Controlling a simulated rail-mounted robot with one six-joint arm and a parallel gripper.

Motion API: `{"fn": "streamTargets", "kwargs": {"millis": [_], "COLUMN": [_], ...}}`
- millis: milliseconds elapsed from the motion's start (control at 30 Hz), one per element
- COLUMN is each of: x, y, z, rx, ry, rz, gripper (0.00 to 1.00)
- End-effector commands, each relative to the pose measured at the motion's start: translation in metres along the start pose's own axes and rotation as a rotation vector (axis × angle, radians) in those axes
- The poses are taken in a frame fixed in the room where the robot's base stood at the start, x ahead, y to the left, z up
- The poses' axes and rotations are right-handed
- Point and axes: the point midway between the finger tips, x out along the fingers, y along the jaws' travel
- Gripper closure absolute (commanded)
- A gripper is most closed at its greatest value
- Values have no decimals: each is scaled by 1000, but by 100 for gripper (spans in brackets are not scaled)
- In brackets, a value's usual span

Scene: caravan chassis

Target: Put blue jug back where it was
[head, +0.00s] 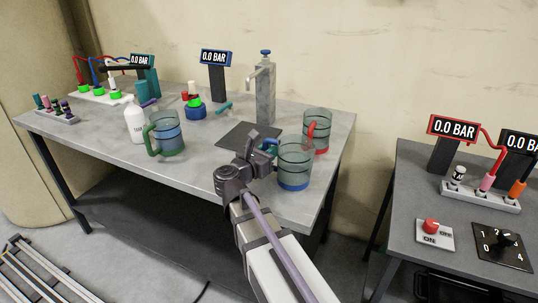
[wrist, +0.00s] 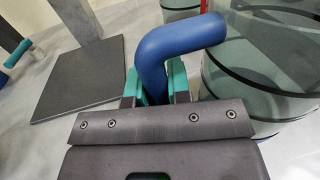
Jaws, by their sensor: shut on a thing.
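The blue jug (head: 294,160) is clear, with a blue base band and a blue handle. It is near the right end of the grey table, upright; I cannot tell whether its base touches the table. My gripper (head: 268,149) is left of the jug and shut on its handle. In the wrist view the blue handle (wrist: 178,41) rises between the teal fingers of my gripper (wrist: 155,88). The jug's clear wall (wrist: 262,72) fills the right side there. The handle's lower part is hidden by the gripper.
A red-handled jug (head: 323,125) stands close behind the blue one. A dark square mat (head: 237,137) lies to the left, before a grey tap column (head: 265,95). A green-handled jug (head: 168,137) and white bottle (head: 134,124) stand further left.

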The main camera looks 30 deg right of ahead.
Motion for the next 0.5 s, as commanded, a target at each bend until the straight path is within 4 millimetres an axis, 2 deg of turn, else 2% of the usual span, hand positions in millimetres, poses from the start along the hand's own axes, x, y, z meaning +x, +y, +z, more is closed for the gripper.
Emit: {"fn": "streamTargets", "kwargs": {"millis": [67, 100, 300, 367, 500], "x": [0, 0, 0, 0, 0], "y": [0, 0, 0, 0, 0], "z": [-4, -3, -3, -3, -3], "rx": [0, 0, 0, 0, 0], "ry": [0, 0, 0, 0, 0], "rz": [0, 0, 0, 0, 0], "gripper": [100, 80, 61, 57, 57]}}
